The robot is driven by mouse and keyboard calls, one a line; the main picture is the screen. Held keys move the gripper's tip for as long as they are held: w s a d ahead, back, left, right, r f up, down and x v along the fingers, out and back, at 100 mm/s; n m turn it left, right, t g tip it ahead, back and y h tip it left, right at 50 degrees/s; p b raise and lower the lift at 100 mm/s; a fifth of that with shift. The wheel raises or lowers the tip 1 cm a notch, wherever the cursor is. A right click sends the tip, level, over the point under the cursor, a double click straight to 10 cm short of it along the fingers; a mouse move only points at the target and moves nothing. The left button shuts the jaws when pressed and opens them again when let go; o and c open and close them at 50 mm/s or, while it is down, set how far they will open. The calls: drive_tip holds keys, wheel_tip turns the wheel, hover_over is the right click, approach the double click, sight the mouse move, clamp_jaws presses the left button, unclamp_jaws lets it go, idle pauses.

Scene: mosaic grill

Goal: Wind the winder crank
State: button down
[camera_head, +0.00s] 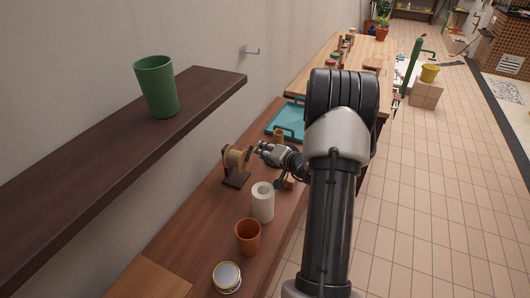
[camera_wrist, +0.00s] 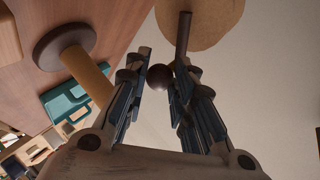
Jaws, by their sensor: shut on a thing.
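The winder (camera_head: 237,160) stands on the wooden counter by the wall, with a dark base and a tan drum. In the wrist view, the drum's round tan end (camera_wrist: 220,14) shows at the top, with the dark crank arm (camera_wrist: 183,35) in front of it. A round brown crank knob (camera_wrist: 159,77) sits between the fingers of my gripper (camera_wrist: 163,68). My gripper, also in the head view (camera_head: 262,149), is at the right side of the winder and shut on the knob. My arm hides part of the counter.
A white roll (camera_head: 263,203), an orange cup (camera_head: 248,237) and a round tin (camera_head: 227,277) stand nearer on the counter. A teal tray (camera_head: 272,133) lies beyond. A dark shelf (camera_head: 100,158) with a green cup (camera_head: 156,87) juts from the wall at left.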

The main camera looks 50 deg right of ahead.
idle(0.4)
drive_tip(key=c, duration=1.3)
unclamp_jaws()
drive_tip(key=shift+c, duration=0.2)
drive_tip(key=v, duration=1.2)
